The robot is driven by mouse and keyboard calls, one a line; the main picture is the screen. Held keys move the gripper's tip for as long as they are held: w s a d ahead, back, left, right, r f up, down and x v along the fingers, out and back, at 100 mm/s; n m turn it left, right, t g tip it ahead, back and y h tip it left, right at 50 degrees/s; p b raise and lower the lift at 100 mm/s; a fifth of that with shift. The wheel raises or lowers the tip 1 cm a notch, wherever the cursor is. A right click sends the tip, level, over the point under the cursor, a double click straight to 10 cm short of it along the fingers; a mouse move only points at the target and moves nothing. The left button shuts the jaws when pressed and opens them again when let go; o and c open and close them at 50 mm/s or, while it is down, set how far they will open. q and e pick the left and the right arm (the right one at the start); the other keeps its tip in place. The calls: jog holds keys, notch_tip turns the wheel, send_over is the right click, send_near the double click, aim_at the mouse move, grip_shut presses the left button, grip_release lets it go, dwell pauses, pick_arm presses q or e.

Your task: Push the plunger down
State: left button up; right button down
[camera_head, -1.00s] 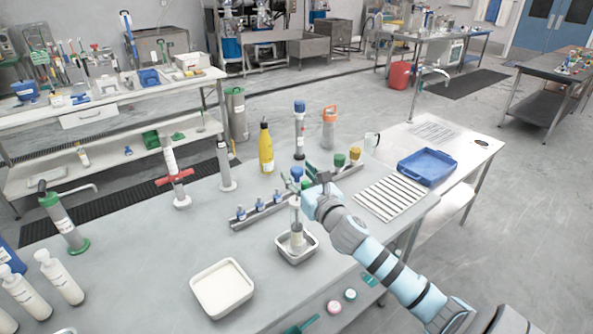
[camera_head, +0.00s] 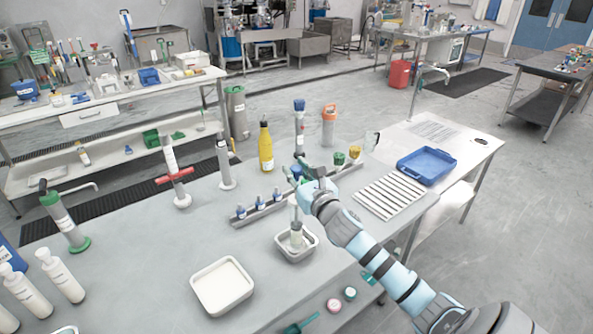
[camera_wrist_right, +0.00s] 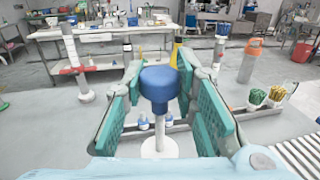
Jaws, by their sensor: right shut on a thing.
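The plunger has a blue knob (camera_wrist_right: 159,85) on a pale rod (camera_wrist_right: 159,146). In the right wrist view the knob lies between the green pads of my right gripper (camera_wrist_right: 158,82), which is shut on it. In the head view the right gripper (camera_head: 308,170) is at the top of the plunger and mostly hides the knob. The plunger's clear barrel (camera_head: 296,236) stands upright below, in a small white tray (camera_head: 281,252). My left gripper is in neither view.
A rail with small blue-capped bottles (camera_head: 258,204) lies left of the plunger. A yellow bottle (camera_head: 265,148) and an orange-topped bottle (camera_head: 328,126) stand behind. A larger white tray (camera_head: 222,287) is front left; a slatted rack (camera_head: 390,197) is right.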

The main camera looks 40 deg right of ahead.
notch_tip(320, 180, down, 7)
jog(key=shift+r+b, duration=0.15)
jog(key=shift+b, duration=1.1)
jog(key=shift+s+r, duration=0.1)
jog(key=c, duration=1.7)
grip_release()
jog(key=o, duration=0.3)
jog(key=shift+o, duration=0.8)
jog(key=shift+d, duration=0.1)
